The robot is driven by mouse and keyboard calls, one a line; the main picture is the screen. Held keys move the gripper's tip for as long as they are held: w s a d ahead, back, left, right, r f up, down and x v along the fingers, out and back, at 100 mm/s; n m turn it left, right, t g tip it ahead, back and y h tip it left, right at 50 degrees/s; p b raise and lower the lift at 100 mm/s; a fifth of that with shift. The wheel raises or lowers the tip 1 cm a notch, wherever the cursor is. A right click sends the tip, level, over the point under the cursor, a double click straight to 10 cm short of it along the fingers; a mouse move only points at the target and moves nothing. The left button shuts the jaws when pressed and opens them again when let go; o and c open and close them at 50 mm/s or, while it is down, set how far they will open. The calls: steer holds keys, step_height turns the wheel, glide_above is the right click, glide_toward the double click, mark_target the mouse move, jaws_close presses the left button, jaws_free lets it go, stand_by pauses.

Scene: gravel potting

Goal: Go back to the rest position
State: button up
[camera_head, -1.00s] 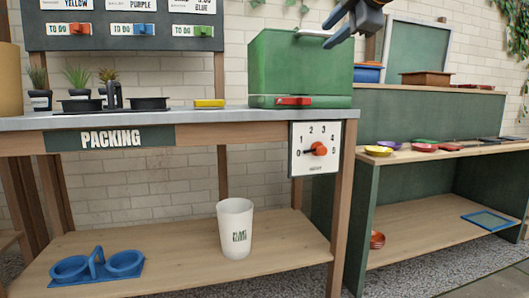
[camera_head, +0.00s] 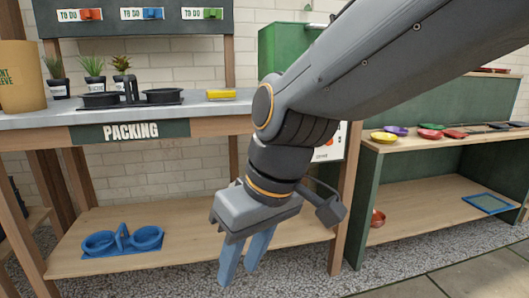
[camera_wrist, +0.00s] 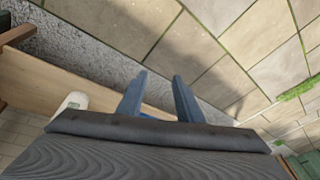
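My gripper (camera_head: 240,275) hangs low in front of the packing bench, its fingers pointing down. Its blue fingers stand apart with nothing between them, as the wrist view also shows (camera_wrist: 158,98). My arm comes in from the upper right and crosses the right part of the head view. It hides much of the green box (camera_head: 283,50) and most of the dial panel (camera_head: 328,150). The white cup is hidden in the head view; a white rounded thing, likely that cup, shows at the left of the wrist view (camera_wrist: 72,103).
The packing bench (camera_head: 215,112) carries a yellow block (camera_head: 221,95), a black two-cup carrier and potted plants. A blue two-cup carrier (camera_head: 122,241) sits on its lower shelf (camera_head: 190,221). A green bench with coloured saucers stands right. Paved floor (camera_wrist: 225,60) is clear below.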

steer(key=s+d+f+m+g+h+p, duration=0.1)
steer(key=s+d+f, duration=0.15)
steer(key=s, duration=0.45)
steer(key=d+r+m+p, duration=0.2)
steer(key=d+r+p, duration=0.4)
steer(key=r+p, duration=0.3)
steer(key=d+r+m+h+p, duration=0.1)
steer(key=d+r+m+p, duration=0.2)
steer(key=d+r+p, duration=0.4)
steer(key=d+r+m+h+p, duration=0.1)
steer(key=d+r+p, duration=0.6)
steer(key=p, duration=1.5)
step_height(320, 180, up, 5)
steer(key=shift+d+f+m, duration=0.1)
steer(key=shift+d+m, duration=0.15)
steer(key=shift+m, duration=0.45)
